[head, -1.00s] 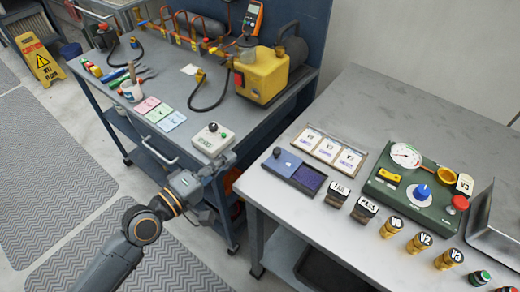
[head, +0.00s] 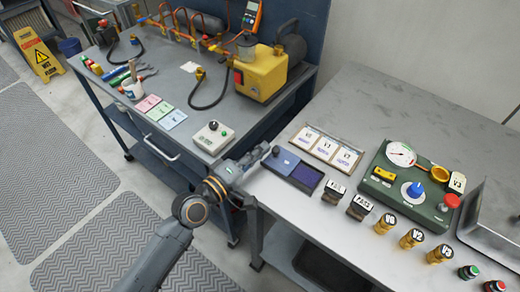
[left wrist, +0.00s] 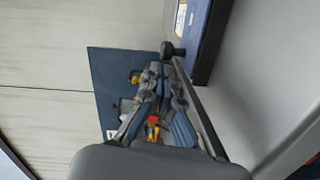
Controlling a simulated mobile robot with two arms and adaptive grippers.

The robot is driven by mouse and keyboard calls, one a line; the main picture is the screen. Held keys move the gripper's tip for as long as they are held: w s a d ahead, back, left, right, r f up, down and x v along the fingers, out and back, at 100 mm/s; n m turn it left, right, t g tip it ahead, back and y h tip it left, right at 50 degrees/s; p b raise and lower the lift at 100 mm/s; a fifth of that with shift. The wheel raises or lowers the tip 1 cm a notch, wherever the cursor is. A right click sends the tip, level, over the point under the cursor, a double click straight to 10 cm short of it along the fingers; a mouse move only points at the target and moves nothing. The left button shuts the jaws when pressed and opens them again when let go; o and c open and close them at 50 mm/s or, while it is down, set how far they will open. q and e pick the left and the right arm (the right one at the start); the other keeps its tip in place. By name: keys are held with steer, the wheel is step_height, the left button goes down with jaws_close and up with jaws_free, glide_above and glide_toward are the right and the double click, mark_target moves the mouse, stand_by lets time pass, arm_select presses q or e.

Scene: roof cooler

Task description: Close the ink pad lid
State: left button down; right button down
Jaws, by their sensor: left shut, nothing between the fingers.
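The ink pad sits near the left edge of the right-hand table. Its blue-grey lid (head: 283,161) lies over the left part, and the dark purple pad (head: 306,176) shows bare on the right. A dark round knob (head: 276,150) stands at the lid's left side. My left gripper (head: 262,151) is shut and empty, its tip just left of the knob; whether they touch I cannot tell. In the left wrist view the shut fingers (left wrist: 158,72) point up toward the knob (left wrist: 168,49) and the blue lid (left wrist: 207,25). My right gripper is out of view.
Behind the ink pad lies a tray of labelled cards (head: 327,147). Two dark stamps (head: 336,192) stand to its right, then a green gauge box (head: 412,185) and several brass weights (head: 387,223).

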mark_target(285, 174)
arm_select(q)
steer(key=shift+s+d, duration=0.1)
steer(key=shift+d, duration=0.05)
steer(key=s+d+p, duration=0.1)
steer(key=d, duration=0.1)
steer(key=s+d+p, duration=0.1)
steer(key=s+d, duration=0.1)
steer(key=s+d+p, duration=0.1)
steer(key=d, duration=0.1)
steer(key=shift+s, duration=0.25)
steer(key=shift+w, duration=0.1)
